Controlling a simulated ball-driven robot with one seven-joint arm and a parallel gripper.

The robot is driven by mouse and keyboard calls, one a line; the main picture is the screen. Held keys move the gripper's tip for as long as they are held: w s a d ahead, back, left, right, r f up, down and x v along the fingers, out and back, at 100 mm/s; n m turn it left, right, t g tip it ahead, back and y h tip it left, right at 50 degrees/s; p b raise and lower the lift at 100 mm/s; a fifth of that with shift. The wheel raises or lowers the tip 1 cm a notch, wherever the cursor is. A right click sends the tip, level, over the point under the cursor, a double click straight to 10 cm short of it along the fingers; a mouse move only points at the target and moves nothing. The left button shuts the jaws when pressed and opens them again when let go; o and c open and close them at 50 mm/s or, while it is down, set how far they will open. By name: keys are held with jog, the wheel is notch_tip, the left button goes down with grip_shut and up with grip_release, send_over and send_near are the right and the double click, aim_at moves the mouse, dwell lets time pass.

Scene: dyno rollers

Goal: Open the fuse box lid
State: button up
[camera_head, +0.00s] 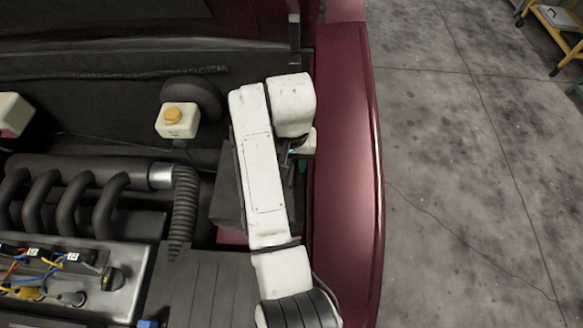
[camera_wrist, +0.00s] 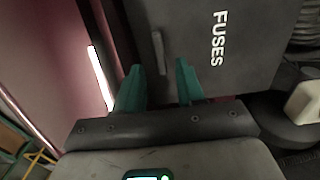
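The fuse box (camera_wrist: 232,75) is a dark grey box with white "FUSES" lettering on its lid, filling the upper middle of the wrist view. A small grey handle (camera_wrist: 158,50) stands near the lid's left edge. My gripper (camera_wrist: 158,66) has two green fingers, open with a clear gap. The handle's lower end appears between the fingertips; I cannot tell how deep it sits or whether they touch it. In the head view the fuse box (camera_head: 227,190) is mostly hidden behind my white arm, and only a bit of green finger shows.
The dark red fender (camera_head: 345,170) runs close along the right of the box. A corrugated hose (camera_head: 184,210) and the engine (camera_head: 70,275) lie to the left. A white reservoir with a yellow cap (camera_head: 177,120) stands up and left. Open concrete floor (camera_head: 460,170) lies beyond the fender.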

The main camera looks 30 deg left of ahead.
aim_at(291, 175)
jog(key=shift+f, duration=2.25)
grip_shut()
